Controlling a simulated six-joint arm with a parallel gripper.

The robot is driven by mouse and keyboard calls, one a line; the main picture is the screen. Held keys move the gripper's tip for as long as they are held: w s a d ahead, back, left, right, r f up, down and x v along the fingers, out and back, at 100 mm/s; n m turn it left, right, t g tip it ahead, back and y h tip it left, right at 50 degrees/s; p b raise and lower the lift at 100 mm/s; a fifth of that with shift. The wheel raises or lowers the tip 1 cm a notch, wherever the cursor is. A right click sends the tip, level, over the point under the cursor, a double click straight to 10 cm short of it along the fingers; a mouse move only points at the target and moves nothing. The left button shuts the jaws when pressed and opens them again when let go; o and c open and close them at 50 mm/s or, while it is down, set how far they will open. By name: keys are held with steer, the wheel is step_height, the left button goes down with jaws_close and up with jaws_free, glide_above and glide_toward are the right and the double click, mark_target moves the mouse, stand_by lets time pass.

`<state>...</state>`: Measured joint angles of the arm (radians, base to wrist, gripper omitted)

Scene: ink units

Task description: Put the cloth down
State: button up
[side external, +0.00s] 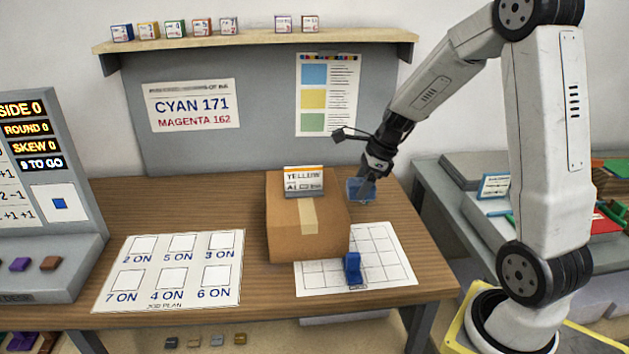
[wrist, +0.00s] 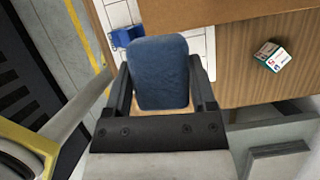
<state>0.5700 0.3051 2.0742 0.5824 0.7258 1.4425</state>
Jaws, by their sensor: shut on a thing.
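The cloth (wrist: 160,72) is a blue, rounded pad between the two fingers of my gripper (wrist: 161,88) in the wrist view. In the side external view, my gripper (side external: 366,182) is shut on the cloth (side external: 359,191), just right of the cardboard box's far end. The cloth appears held above the wooden table (side external: 225,205). Whether its lower edge touches anything cannot be told.
A taped cardboard box (side external: 290,228) with a yellow-labelled carton stands beside my gripper. A gridded white sheet (side external: 395,268) holds a blue block (side external: 353,267). A job plan sheet (side external: 170,265) lies left. A small white-green box (wrist: 272,56) sits on the table in the wrist view.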

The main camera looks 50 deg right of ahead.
steer(key=n, duration=0.1)
glide_above(394, 250)
steer(key=s+d, duration=0.1)
step_height(394, 250, down, 9)
steer(key=shift+f, duration=0.2)
steer(key=shift+f, duration=0.15)
steer(key=shift+f, duration=2.05)
steer(key=shift+f, duration=0.1)
steer(key=shift+f, duration=1.7)
steer(key=shift+f, duration=0.15)
